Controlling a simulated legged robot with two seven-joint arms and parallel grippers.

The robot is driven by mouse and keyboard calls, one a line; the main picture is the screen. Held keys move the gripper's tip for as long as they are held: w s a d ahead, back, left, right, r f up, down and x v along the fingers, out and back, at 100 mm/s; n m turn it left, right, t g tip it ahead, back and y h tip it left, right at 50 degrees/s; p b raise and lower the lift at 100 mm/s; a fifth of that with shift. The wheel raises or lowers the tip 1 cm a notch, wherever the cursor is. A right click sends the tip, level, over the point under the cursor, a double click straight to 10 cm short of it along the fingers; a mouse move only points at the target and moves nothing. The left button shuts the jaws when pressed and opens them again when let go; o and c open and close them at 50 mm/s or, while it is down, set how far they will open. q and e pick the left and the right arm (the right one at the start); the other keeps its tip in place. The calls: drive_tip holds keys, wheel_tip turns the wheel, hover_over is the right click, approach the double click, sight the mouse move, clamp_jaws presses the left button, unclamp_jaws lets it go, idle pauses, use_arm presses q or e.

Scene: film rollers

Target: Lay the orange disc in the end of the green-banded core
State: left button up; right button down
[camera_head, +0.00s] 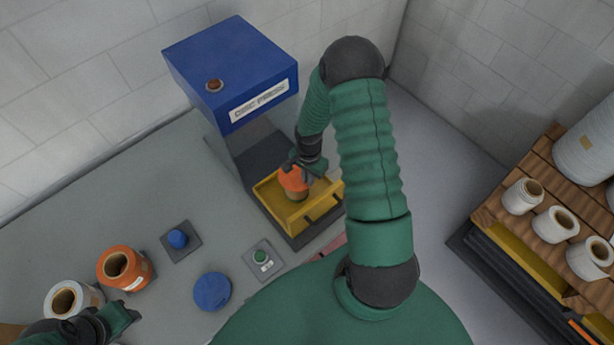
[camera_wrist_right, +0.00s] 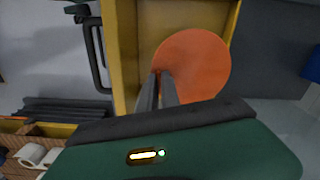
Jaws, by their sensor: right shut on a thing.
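The orange disc (camera_head: 291,179) is at the yellow drawer of the blue press, at my right gripper (camera_head: 300,167). In the right wrist view the disc (camera_wrist_right: 198,60) looks round and flat, and my right gripper's fingers (camera_wrist_right: 163,82) are shut on its near edge. A tan patch shows just under the disc in the head view; I cannot tell what it is. My left gripper (camera_head: 122,316) is at the lower left, beside a white roll; its jaw opening is unclear. I cannot make out a green-banded core in either view.
The blue press (camera_head: 225,65) stands behind the yellow drawer (camera_head: 325,208), whose front has a dark handle. An orange roll (camera_head: 118,268), a white roll (camera_head: 68,298) and a blue disc (camera_head: 212,291) are at left. Small white rolls (camera_head: 555,224) stand on a wooden rack at right.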

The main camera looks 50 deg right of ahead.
drive_tip(key=shift+a+r, duration=0.15)
drive_tip(key=shift+a, duration=0.25)
drive_tip(key=c, duration=1.6)
unclamp_jaws()
use_arm(q)
drive_tip(key=shift+a, duration=0.3)
use_arm(e)
drive_tip(key=shift+o, duration=0.5)
drive_tip(key=shift+d, duration=0.2)
use_arm(q)
drive_tip(key=shift+d, duration=0.1)
use_arm(e)
drive_tip(key=shift+o, duration=1.2)
drive_tip(key=shift+d, duration=0.1)
drive_tip(key=o, duration=0.3)
drive_tip(key=shift+o, duration=0.2)
drive_tip(key=shift+a, duration=0.2)
drive_tip(key=shift+d, duration=0.1)
